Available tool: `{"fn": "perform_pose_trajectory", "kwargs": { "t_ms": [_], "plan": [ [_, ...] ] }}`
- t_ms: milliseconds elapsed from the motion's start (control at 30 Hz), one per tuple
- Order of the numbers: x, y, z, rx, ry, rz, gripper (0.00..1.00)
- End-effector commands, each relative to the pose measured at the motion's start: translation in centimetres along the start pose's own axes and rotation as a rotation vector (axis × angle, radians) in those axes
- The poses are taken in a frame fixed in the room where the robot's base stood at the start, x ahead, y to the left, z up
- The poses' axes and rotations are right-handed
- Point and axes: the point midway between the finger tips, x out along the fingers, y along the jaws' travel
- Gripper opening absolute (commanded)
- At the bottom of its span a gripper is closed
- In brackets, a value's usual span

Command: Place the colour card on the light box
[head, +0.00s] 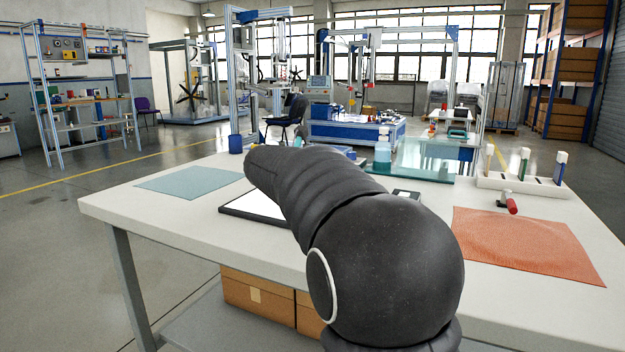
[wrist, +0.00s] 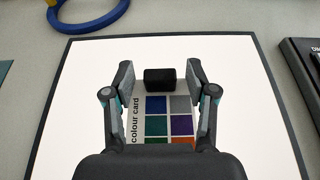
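The light box (wrist: 85,115) has a bright white top and a dark frame. In the head view the light box (head: 256,204) shows only in part, behind my arm. The colour card (wrist: 136,100) appears to lie flat on the white top, with its printed name and several colour patches showing. My gripper hides its near end. A black block (wrist: 159,79) is at the card's far end. My gripper (wrist: 159,76) is open, one finger on each side of the block, with a gap on both sides. My arm hides the gripper and card in the head view.
A blue ring (wrist: 90,14) lies beyond the light box and a dark device (wrist: 302,70) to its right. The table also holds a teal mat (head: 192,182), an orange cloth (head: 525,240), a bottle rack (head: 530,190), a red-handled tool (head: 510,204) and a spray bottle (head: 382,153).

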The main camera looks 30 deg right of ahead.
Motion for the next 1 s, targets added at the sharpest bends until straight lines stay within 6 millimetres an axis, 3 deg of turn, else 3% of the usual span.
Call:
{"fn": "perform_pose_trajectory", "kwargs": {
  "t_ms": [267,700,1000],
  "plan": [
    [-1.2,0.1,0.3,0.001,-0.001,0.003,0.57],
    [-9.4,0.1,0.3,0.0,-0.001,0.003,0.57],
    [-12.0,0.0,0.3,0.0,0.0,0.001,0.57]
  ]
}}
